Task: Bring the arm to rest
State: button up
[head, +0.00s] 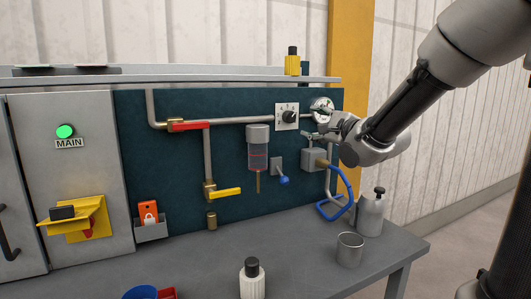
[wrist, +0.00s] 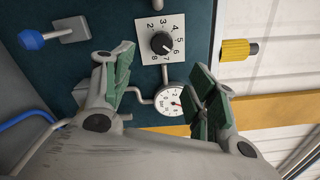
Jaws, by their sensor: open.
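My arm (head: 385,110) reaches in from the right, bent down toward the teal panel (head: 230,205). My gripper (head: 316,125) is in front of the panel's right part, close to the round gauge. In the wrist view my gripper (wrist: 160,68) has its two green-padded fingers spread apart with nothing between them. The numbered dial (wrist: 161,43) and the round gauge (wrist: 173,103) show beyond and between the fingers. The dial also shows in the head view (head: 288,116), left of my gripper. Contact with the panel cannot be made out.

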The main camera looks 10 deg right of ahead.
jog(key=s+d+f+n+g+h, duration=0.35)
jog(key=s+f+n, duration=0.2)
jog(key=f, duration=0.25)
jog(key=s+d+f+n+g+h, duration=0.2)
jog(key=s+d+f+n+g, duration=0.25)
jog(key=f+n, duration=0.3)
jog(key=s+d+r+n+g, duration=0.1)
jog(key=s+n+g, duration=0.4)
jog(key=s, duration=1.7)
jog(key=shift+s+d+r+n, duration=0.15)
jog(key=shift+d+n, duration=0.45)
jog(key=shift+d, duration=0.1)
